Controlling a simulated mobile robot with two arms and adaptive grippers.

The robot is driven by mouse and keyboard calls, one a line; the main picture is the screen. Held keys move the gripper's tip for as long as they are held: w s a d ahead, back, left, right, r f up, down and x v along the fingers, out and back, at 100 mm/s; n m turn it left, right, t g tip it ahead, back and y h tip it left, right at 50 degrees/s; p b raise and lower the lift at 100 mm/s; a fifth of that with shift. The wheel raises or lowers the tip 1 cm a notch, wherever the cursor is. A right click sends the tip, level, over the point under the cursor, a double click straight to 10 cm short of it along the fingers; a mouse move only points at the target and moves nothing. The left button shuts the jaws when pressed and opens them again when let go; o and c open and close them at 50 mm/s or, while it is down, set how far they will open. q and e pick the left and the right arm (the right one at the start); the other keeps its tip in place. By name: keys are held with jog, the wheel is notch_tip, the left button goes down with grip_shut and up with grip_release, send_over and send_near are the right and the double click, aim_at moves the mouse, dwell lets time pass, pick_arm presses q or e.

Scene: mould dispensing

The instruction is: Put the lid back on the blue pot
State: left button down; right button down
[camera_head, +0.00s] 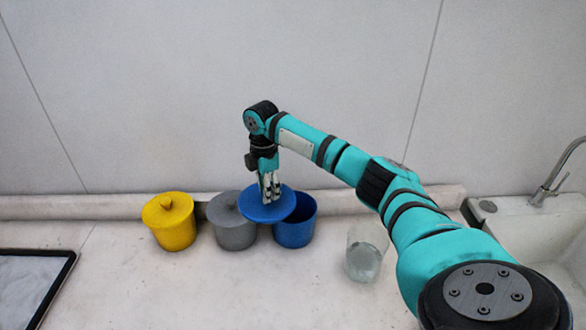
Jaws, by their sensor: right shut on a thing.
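The blue pot (295,232) stands on the counter, with part of its dark open mouth showing on the right. The round blue lid (256,209) is held level above the pots. It overlaps the left part of the blue pot's mouth and the right edge of the grey pot in the picture. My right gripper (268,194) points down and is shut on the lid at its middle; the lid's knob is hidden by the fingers. My left gripper is not in view.
A grey lidded pot (235,235) and a yellow lidded pot (171,229) stand to the left. A clear glass (363,260) stands to the right of the blue pot. A dark-rimmed tray (62,277) lies at the left, and a sink with a tap (547,190) is at the right.

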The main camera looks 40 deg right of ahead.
aim_at(293, 193)
jog(key=d+n+p, duration=0.3)
jog(key=d+n, duration=0.3)
jog(key=d, duration=0.3)
jog(key=shift+s+d+f+b, duration=0.1)
jog(key=shift+f+b, duration=1.35)
jog(key=shift+f, duration=0.25)
jog(key=shift+s+d+f+b, duration=0.1)
jog(key=shift+f+b, duration=1.3)
jog(key=shift+f, duration=0.3)
jog(key=shift+p, duration=0.5)
jog(key=shift+f, duration=0.15)
jog(key=shift+c, duration=2.1)
grip_release()
